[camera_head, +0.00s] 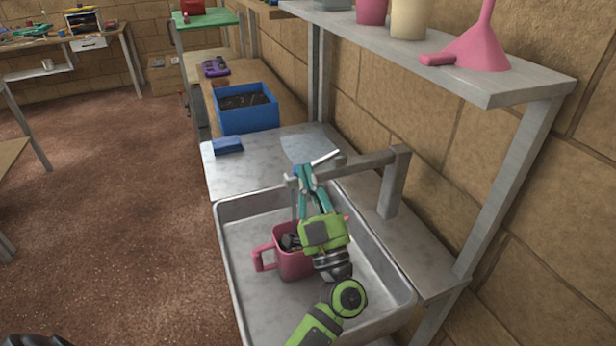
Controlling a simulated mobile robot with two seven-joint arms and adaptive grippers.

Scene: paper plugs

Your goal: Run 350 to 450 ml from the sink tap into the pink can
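The pink can (294,264) stands in the metal sink (232,262), its handle to the left. Something dark grey shows in its mouth; I cannot tell what it is. The grey tap (393,190) rises at the sink's right side, and its arm reaches left over the basin. A thin pale lever (325,157) sticks up by the tap arm. No water stream is visible.
A blue box with dark contents (247,120) and a small blue block (228,146) are beyond the sink. A shelf (500,84) over the right side holds a pink funnel (476,48) and a cream pot (410,18). The floor at left is open.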

